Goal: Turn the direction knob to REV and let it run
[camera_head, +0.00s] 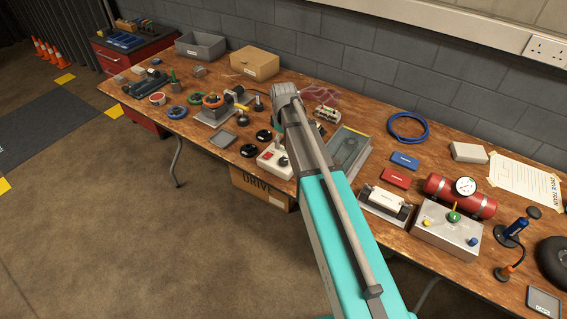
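A light control box (273,167) stands near the front edge of the workbench, just left of my arm. A small dark and green control (282,160) shows on its top, beside a red one. I cannot read its marks or tell which way it points. A grey control box (447,238) farther right has a green knob (454,216), with a yellow and a blue control beside it. I cannot tell from the labels which box holds the direction knob. My arm reaches across the bench between these boxes. My gripper cannot be made out; the arm's grey end hides that area.
Left of my arm are a machine with an orange ring (213,102), black discs (264,136) and a cardboard box (254,63). A flat framed tray (346,151) lies close to my arm's right.

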